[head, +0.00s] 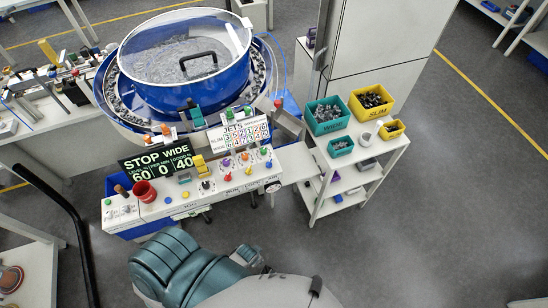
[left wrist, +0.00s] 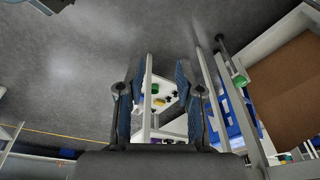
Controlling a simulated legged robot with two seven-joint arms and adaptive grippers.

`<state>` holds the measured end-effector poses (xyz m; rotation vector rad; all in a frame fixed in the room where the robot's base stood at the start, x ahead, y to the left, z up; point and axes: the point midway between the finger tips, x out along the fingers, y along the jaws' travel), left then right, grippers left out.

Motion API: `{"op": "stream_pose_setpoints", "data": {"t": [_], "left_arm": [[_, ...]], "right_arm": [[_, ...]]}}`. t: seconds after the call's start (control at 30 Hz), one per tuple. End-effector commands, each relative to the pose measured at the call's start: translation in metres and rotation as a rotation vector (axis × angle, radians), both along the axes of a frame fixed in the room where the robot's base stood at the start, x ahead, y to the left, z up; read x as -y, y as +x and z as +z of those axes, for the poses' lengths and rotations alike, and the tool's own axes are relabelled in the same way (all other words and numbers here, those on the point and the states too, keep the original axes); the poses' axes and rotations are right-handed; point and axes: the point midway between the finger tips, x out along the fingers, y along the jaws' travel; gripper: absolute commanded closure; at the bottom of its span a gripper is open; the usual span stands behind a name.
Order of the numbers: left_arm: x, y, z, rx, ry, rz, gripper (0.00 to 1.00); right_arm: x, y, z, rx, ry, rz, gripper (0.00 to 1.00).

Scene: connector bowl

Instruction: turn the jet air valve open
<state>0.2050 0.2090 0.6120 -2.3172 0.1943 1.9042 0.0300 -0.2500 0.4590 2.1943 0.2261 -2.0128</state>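The white control panel (head: 195,185) stands below the blue bowl feeder (head: 185,75) in the head view. Small coloured knobs and levers line its top, and a round fitting (head: 272,188) sits at its right end. I cannot tell which of these is the jet air valve. In the left wrist view my left gripper (left wrist: 160,85) is open, its blue-padded fingers apart with nothing held between them. Whether it is near the valve cannot be told. A teal and white arm of mine fills the bottom middle of the head view. My right gripper is not visible.
A white cart (head: 350,175) with teal bins (head: 327,115) and yellow bins (head: 371,100) stands right of the panel. Signs (head: 157,160) stand behind the panel's knobs. A cluttered bench (head: 40,145) is at left. The floor (head: 440,210) at right is clear.

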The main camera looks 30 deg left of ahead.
Motion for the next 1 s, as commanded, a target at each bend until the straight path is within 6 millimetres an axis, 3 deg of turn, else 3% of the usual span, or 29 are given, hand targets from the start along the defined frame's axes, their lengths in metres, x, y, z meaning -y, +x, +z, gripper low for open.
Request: {"op": "stream_pose_setpoints", "data": {"t": [0.27, 0.53, 0.8, 1.0], "left_arm": [[0.007, 0.047, 0.102, 0.052, -0.023, 0.006, 0.65], [0.037, 0.103, 0.233, 0.106, -0.11, -0.044, 0.65], [0.057, 0.154, 0.292, 0.058, -0.158, -0.13, 0.65], [0.036, 0.207, 0.33, -0.026, -0.11, -0.124, 0.65]], "right_arm": [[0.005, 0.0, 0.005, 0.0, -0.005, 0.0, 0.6], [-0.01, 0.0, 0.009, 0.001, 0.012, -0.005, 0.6], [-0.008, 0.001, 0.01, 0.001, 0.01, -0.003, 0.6], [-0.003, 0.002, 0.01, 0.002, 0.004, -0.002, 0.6]]}}
